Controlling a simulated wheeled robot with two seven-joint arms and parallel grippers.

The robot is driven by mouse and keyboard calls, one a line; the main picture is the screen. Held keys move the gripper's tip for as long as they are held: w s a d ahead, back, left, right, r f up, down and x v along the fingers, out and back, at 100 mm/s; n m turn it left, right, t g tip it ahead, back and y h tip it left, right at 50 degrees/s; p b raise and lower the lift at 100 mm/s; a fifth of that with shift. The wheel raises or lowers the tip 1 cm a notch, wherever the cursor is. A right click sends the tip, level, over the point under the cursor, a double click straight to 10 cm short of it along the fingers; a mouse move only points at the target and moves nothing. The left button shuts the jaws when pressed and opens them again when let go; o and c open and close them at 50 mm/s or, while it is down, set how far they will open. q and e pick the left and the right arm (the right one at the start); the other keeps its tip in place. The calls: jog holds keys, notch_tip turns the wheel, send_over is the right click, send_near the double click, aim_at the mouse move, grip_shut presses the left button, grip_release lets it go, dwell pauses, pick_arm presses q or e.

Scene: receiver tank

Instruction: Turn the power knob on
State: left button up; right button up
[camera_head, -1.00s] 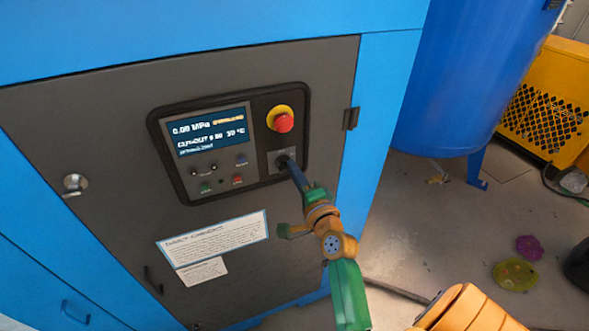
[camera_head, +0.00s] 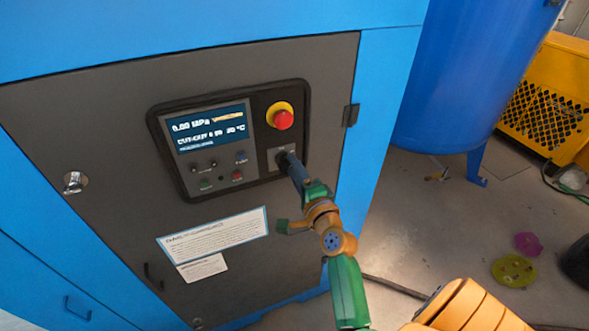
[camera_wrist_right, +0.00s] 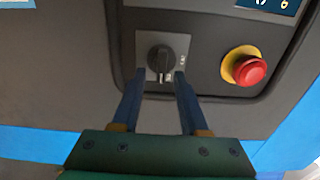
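The black power knob (camera_wrist_right: 160,59) sits on a grey square plate in the right wrist view, its grip bar pointing roughly up and down. My right gripper (camera_wrist_right: 159,75) is open, with one finger on each side of the knob's lower part and visible gaps between. In the head view the right gripper (camera_head: 286,160) reaches the control panel (camera_head: 262,176) from the lower right and mostly covers the knob. The knob's contact with the fingers cannot be made out there. My left gripper is not in view.
A red emergency button (camera_head: 283,120) on a yellow ring sits just above the knob. A lit display (camera_head: 210,130) and small buttons are to its left. A door latch (camera_head: 75,182) is farther left. A blue tank (camera_head: 470,80) and yellow unit (camera_head: 545,100) stand at right.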

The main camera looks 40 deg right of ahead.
jog(key=v, duration=0.7)
dwell(0.3)
